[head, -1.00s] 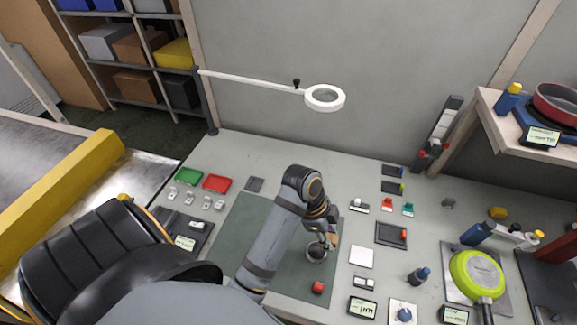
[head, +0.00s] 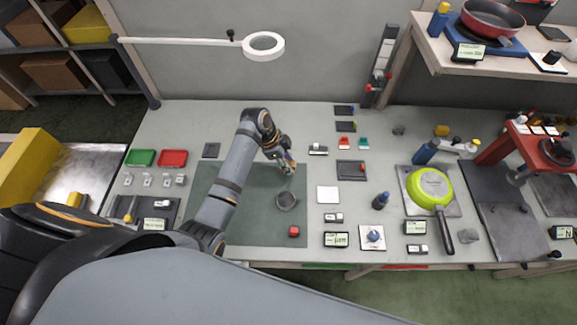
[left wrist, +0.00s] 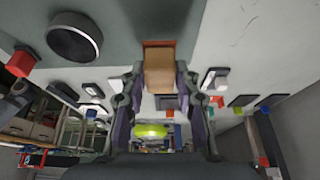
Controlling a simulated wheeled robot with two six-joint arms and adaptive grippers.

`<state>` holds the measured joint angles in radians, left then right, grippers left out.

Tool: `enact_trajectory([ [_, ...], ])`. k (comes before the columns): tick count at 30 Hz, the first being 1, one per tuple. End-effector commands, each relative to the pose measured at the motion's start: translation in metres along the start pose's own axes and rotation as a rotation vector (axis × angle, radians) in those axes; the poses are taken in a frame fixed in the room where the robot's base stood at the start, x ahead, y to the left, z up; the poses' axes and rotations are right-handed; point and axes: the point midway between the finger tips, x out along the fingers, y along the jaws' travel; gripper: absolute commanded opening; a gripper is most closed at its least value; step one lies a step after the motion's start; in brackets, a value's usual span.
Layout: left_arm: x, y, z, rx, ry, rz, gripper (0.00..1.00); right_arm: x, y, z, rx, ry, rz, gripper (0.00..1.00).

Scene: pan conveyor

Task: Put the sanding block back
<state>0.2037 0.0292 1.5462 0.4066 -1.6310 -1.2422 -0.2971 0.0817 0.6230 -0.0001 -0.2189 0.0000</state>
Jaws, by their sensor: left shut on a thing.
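My left gripper (head: 286,163) is shut on a tan block with an orange-red edge (left wrist: 159,70), which I take to be the sanding block. In the left wrist view the block sits between the two fingers. In the head view the gripper is over the far right part of the dark green mat (head: 235,200), and the block is mostly hidden by the fingers. The gripper is behind a dark round piece (head: 286,201), apart from it. My right gripper is not in view.
A small red block (head: 294,231) lies at the mat's near edge. A green pan (head: 429,187) lies farther right. A ring lamp (head: 263,46) hangs above the back.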

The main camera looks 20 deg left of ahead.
Motion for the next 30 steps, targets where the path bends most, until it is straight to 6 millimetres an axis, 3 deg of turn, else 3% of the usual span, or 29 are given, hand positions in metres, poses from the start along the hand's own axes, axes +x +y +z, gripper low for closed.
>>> enact_trajectory([
  [5, 0.005, -0.004, 0.002, 0.0, 0.0, 0.0, 0.01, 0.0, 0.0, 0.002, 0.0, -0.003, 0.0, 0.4],
  [12, 0.032, -0.005, 0.013, -0.001, 0.0, 0.001, 0.01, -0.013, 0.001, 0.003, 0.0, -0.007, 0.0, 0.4],
  [23, 0.039, -0.005, 0.016, 0.0, 0.0, 0.0, 0.01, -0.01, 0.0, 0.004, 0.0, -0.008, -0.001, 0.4],
  [24, 0.038, -0.005, 0.015, 0.0, 0.0, 0.0, 0.36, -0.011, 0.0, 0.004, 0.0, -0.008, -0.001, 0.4],
  [28, 0.038, -0.005, 0.015, 0.0, 0.0, 0.0, 0.54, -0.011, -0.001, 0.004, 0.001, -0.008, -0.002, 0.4],
  [30, 0.038, -0.005, 0.015, 0.0, 0.0, 0.0, 0.54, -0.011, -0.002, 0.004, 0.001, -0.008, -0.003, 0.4],
])
